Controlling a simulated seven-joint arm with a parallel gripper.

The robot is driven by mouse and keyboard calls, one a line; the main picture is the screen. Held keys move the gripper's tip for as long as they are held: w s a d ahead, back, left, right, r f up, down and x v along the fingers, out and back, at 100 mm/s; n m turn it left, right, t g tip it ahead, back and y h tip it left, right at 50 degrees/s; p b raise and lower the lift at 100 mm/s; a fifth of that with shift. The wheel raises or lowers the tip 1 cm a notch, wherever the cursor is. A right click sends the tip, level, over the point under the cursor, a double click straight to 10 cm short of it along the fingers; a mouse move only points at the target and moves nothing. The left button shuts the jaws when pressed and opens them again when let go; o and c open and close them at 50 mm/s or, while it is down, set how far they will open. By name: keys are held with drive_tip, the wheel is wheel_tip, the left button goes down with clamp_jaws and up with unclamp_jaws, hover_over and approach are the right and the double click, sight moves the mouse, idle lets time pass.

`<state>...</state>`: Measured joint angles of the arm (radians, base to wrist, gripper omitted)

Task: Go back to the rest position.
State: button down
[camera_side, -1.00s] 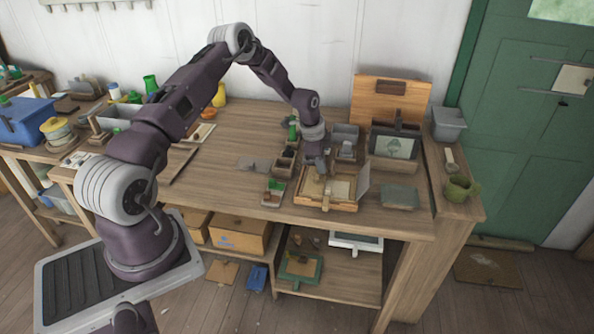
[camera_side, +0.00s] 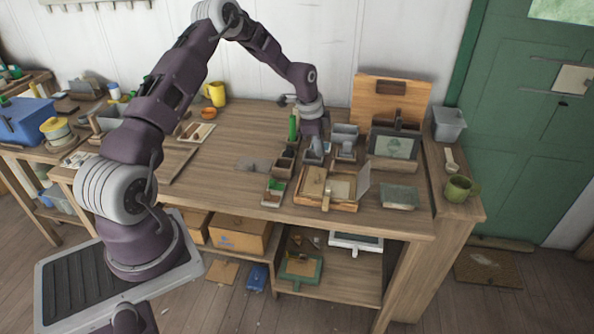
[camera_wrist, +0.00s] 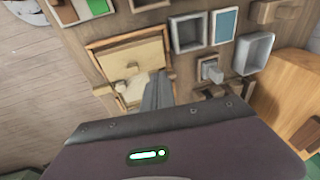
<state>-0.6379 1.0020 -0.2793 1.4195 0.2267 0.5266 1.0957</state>
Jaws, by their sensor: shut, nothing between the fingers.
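My gripper (camera_side: 314,150) is shut and empty in the side view. It hangs above the back part of the workbench, just behind a shallow wooden tray (camera_side: 345,204). In the wrist view my gripper's fingers (camera_wrist: 158,90) are together, in front of the tray (camera_wrist: 98,46) and hiding part of it. The tray holds light flat pieces, and something small and pale lies at its edge. I cannot tell whether the fingers touch anything.
Small grey bins (camera_side: 346,134) stand close behind and right of my gripper. A framed picture (camera_side: 394,147) and a wooden panel (camera_side: 412,102) stand at the back right. The bench's left middle (camera_side: 225,165) is clear.

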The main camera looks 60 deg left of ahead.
drive_tip(key=shift+v, duration=1.3)
drive_tip(key=s+d+r+n, duration=0.1)
drive_tip(key=s+d+r, duration=0.35)
drive_tip(key=r, duration=0.25)
drive_tip(key=s+d+r+n+t+y, duration=0.1)
drive_tip(key=s+d+r, duration=0.35)
drive_tip(key=r, duration=0.25)
drive_tip(key=s+d+r+n, duration=0.1)
drive_tip(key=s+d+r, duration=0.2)
drive_tip(key=d+r, duration=0.3)
drive_tip(key=s+d+r+n+t, duration=0.1)
drive_tip(key=s+d+n, duration=0.2)
drive_tip(key=s, duration=0.8)
drive_tip(key=s+d+r+n+h, duration=0.1)
drive_tip(key=s+d, duration=0.3)
drive_tip(key=s, duration=0.7)
drive_tip(key=shift+s+d+r+n+t, duration=0.25)
drive_tip(key=shift+d+r+n+t, duration=0.15)
drive_tip(key=shift+r+n, duration=0.5)
